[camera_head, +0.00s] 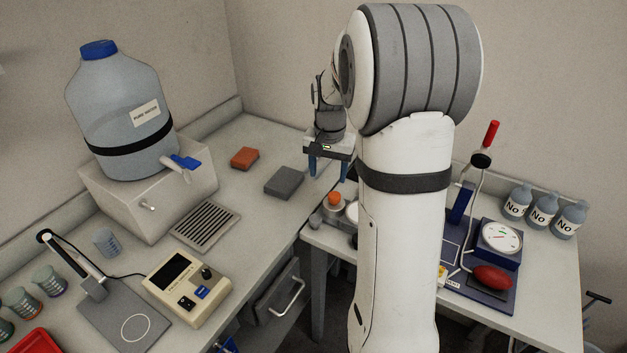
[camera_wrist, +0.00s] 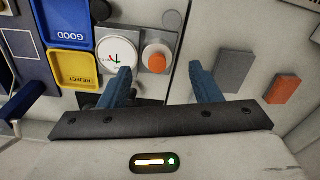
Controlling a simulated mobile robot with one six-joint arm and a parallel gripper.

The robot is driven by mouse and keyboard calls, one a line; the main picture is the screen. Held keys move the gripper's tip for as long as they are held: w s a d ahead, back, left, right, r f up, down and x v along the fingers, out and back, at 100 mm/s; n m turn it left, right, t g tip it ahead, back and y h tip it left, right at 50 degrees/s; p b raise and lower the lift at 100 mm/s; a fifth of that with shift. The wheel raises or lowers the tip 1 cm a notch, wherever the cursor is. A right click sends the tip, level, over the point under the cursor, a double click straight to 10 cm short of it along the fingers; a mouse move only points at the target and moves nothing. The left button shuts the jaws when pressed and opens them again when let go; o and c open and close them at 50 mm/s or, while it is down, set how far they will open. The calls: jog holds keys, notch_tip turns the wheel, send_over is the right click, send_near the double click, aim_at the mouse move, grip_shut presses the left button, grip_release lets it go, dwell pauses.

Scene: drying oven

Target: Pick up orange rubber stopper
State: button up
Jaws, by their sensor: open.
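The orange rubber stopper (camera_head: 334,198) sits on top of a grey cylindrical piece (camera_head: 333,212) near the corner of the right table. In the wrist view the stopper (camera_wrist: 157,63) shows as an orange disc on a pale round top, between the lines of my two fingers. My gripper (camera_head: 328,170) is open and empty, with its blue fingers pointing down above and behind the stopper in the head view. In the wrist view my gripper (camera_wrist: 160,72) has its fingers spread wide. The stopper's height below the fingertips is hard to tell.
A dial gauge (camera_wrist: 117,55) stands close beside the stopper. Blue GOOD (camera_wrist: 67,22) and yellow REJECT (camera_wrist: 72,70) trays lie left of it in the wrist view. A grey block (camera_head: 285,183) and an orange block (camera_head: 245,158) lie on the left counter. Bottles (camera_head: 543,209) stand far right.

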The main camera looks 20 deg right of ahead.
jog(key=m, duration=0.2)
send_over(335, 195)
jog(key=shift+g, duration=0.4)
notch_tip(335, 195, down, 6)
jog(key=shift+s+a+r, duration=0.1)
notch_tip(335, 195, down, 8)
jog(key=shift+r+p, duration=0.15)
jog(key=shift+p, duration=0.7)
jog(key=shift+c, duration=0.3)
jog(key=c, duration=1.1)
jog(key=shift+o, duration=0.2)
